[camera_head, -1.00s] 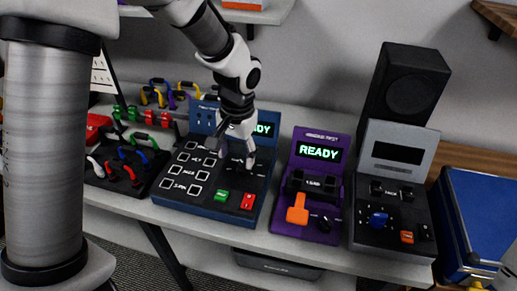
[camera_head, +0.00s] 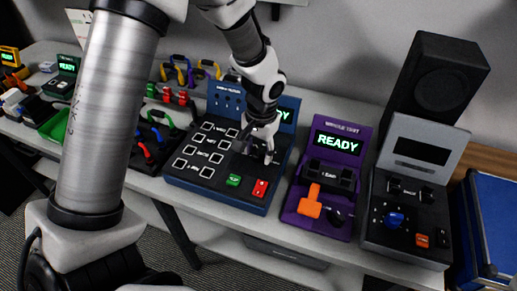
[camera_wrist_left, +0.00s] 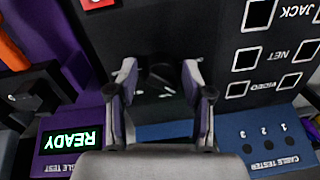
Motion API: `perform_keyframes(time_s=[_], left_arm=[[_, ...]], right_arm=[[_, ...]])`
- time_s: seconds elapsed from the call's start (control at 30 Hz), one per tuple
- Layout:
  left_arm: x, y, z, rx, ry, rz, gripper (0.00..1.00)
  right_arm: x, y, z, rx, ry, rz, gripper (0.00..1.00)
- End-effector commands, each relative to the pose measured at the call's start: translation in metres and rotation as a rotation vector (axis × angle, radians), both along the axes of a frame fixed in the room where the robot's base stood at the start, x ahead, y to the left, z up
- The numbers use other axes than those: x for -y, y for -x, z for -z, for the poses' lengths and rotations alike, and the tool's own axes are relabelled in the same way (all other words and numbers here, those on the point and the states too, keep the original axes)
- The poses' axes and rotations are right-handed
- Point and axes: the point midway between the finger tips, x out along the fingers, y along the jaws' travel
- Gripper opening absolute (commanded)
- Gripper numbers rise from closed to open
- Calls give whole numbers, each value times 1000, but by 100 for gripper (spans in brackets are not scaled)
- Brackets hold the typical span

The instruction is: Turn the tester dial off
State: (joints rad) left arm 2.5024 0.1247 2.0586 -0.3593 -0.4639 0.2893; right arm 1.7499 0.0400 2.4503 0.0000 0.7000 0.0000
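The blue cable tester (camera_head: 216,178) stands on the table with a green READY screen, white-outlined squares, a green button (camera_head: 233,180) and a red button (camera_head: 260,188). My left gripper (camera_head: 259,155) points down over its right part and hides the dial in the head view. In the left wrist view the tester (camera_wrist_left: 232,135) appears upside down. A dark round dial (camera_wrist_left: 160,75) lies between the fingertips of my left gripper (camera_wrist_left: 159,78). The fingers are apart, with a gap to the dial on both sides. Whether they reach down to its height is unclear. My right gripper is not in view.
A purple tester (camera_head: 326,225) with an orange lever stands to the right, then a grey-black tester (camera_head: 400,243) with a blue knob. A black speaker (camera_head: 436,80) stands behind. Cables on a dark rack (camera_head: 123,158) lie left of the tester.

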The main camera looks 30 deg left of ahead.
Motion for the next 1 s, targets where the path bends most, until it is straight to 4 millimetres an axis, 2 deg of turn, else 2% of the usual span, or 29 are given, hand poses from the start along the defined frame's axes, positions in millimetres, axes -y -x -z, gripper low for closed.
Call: perform_keyframes(time_s=[0.03,0.1,1.0], left_arm=[[0,0,0,0,0,0,22],[0,0,0,-1,0,0,2],[0,0,2,-2,0,-30,2]], right_arm=[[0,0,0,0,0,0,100],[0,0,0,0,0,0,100],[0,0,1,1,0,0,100]])
